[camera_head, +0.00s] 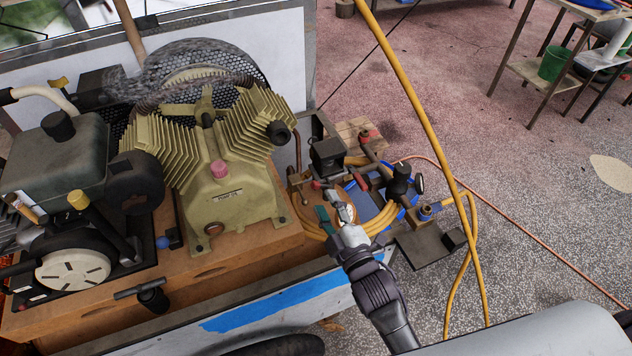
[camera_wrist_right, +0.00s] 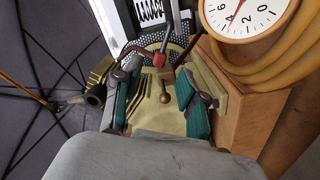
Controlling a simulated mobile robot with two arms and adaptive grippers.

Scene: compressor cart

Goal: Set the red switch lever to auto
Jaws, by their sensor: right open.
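The black switch box (camera_head: 327,155) stands on the pipework right of the tan pump. A small red part (camera_head: 319,184) shows just below it, probably the red switch lever, but it is too small to read its setting. In the right wrist view a red lever tip (camera_wrist_right: 159,60) sits ahead of the gap between my fingers. My right gripper (camera_head: 333,213) reaches up from below, just short of the box. Its teal-padded fingers are spread with nothing between them in the wrist view (camera_wrist_right: 158,88). My left gripper is out of view.
A white-faced gauge (camera_wrist_right: 245,14) is close by on the right in the wrist view. Yellow hose coils (camera_head: 378,222) lie around the fittings, and a black-knobbed regulator (camera_head: 402,172) stands to the right. The pump (camera_head: 228,195) is close on the left.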

